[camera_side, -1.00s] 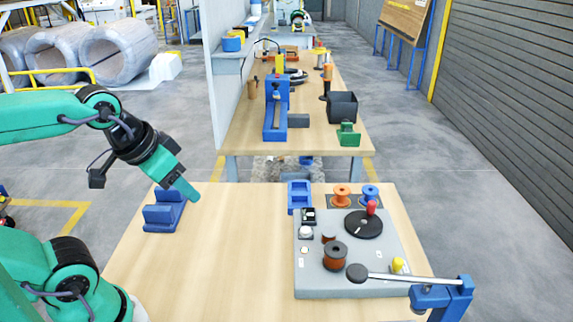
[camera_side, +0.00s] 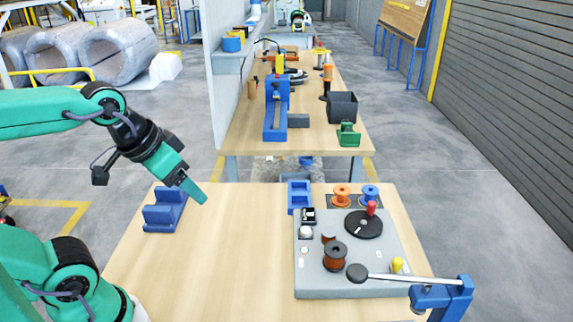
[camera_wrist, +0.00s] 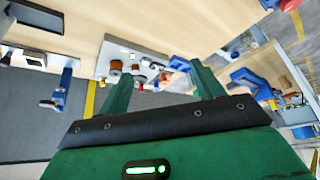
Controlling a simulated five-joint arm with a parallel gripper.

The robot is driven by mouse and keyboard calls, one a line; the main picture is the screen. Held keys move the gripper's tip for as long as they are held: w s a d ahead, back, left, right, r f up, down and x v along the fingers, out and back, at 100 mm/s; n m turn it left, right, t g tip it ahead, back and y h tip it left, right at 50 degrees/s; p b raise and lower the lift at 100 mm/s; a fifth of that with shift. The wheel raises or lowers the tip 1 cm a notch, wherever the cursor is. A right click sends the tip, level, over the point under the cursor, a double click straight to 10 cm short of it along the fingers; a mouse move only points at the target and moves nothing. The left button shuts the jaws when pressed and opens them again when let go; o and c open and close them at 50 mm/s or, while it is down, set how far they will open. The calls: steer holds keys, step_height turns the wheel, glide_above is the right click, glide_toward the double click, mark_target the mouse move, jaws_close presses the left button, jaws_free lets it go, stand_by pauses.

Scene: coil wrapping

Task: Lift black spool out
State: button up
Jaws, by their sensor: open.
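The black spool (camera_side: 335,255), wound with copper-brown wire, stands upright on the grey machine plate (camera_side: 312,283), toward its front left. In the wrist view it shows small as a dark spool (camera_wrist: 115,67) beyond my fingers. My gripper (camera_side: 201,197) hangs in the air over the left part of the bench, well left of the spool and apart from it. In the wrist view its two green fingers (camera_wrist: 158,82) are spread, with nothing held between them.
A black disc (camera_side: 358,228) with a red knob, a lever (camera_side: 400,278) with a black ball end and a blue clamp (camera_side: 440,297) are by the spool. Orange (camera_side: 342,196) and blue (camera_side: 370,194) spools stand behind. A blue cradle (camera_side: 165,212) is left; mid-bench is clear.

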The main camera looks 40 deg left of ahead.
steer(key=w+d+g, duration=0.2)
steer(key=w+d, duration=0.1)
steer(key=w, duration=0.4)
steer(key=m+g, duration=0.1)
steer(key=g, duration=0.3)
glide_above(335, 251)
step_height(335, 251, down, 12)
steer(key=shift+a+r, duration=0.1)
steer(key=shift+r, duration=0.15)
steer(key=shift+w+f, duration=0.1)
steer(key=shift+f, duration=4)
steer(key=c, duration=1.1)
steer(key=shift+o, duration=0.2)
steer(key=shift+r, duration=0.1)
steer(key=shift+r, duration=4.95)
